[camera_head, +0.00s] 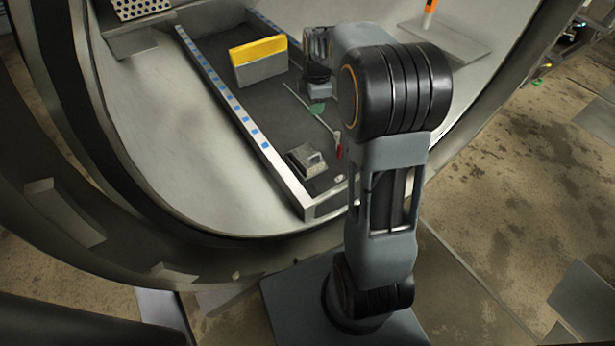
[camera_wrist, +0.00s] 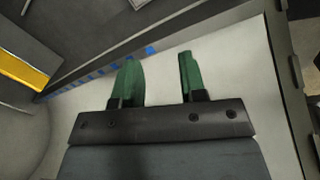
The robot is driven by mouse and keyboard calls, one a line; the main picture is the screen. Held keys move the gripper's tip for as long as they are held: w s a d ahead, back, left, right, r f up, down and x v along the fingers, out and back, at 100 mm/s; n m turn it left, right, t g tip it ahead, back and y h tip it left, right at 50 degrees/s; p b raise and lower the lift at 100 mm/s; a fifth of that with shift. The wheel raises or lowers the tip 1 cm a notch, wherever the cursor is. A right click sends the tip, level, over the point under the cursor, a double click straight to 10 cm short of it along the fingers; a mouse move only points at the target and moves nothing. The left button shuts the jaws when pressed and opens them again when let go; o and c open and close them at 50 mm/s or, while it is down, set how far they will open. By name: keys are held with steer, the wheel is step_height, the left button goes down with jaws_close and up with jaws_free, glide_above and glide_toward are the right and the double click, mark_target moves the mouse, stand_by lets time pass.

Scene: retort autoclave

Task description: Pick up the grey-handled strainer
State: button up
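I cannot make out the grey-handled strainer for certain in either view. In the head view, a thin pale rod (camera_head: 298,97) lies on the dark floor of the tray inside the vessel, and I cannot tell whether it belongs to the strainer. My gripper (camera_wrist: 158,58) shows in the wrist view with its two green fingers spread wide and nothing between them. In the head view a small green part (camera_head: 317,108), likely a fingertip, shows below my wrist, close to the rod. My arm hides part of the tray's right side.
A yellow-topped grey block (camera_head: 258,60) stands at the tray's back. A grey block with a handle (camera_head: 306,160) and a small red item (camera_head: 339,151) lie near its front. A pale rail with blue marks (camera_head: 231,101) edges the tray's left. An orange item (camera_head: 430,8) stands back right.

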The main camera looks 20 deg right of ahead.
steer(key=w+d+f+n+b, duration=0.2)
steer(key=f+b, duration=0.1)
steer(key=f, duration=0.5)
steer(key=w+d+f+n+b, duration=0.1)
steer(key=w+f+n+b, duration=0.1)
steer(key=f+b, duration=0.35)
steer(key=b, duration=0.2)
glide_above(315, 155)
steer(key=shift+g, duration=0.4)
steer(key=f, duration=0.9)
steer(key=shift+d+f, duration=0.25)
steer(key=shift+w+a+f+b, duration=0.1)
steer(key=shift+f+b, duration=0.7)
steer(key=shift+f, duration=0.85)
steer(key=shift+w+a+f+b, duration=0.1)
steer(key=shift+f+b, duration=0.7)
steer(key=shift+f, duration=0.8)
jaws_close()
steer(key=shift+r, duration=0.1)
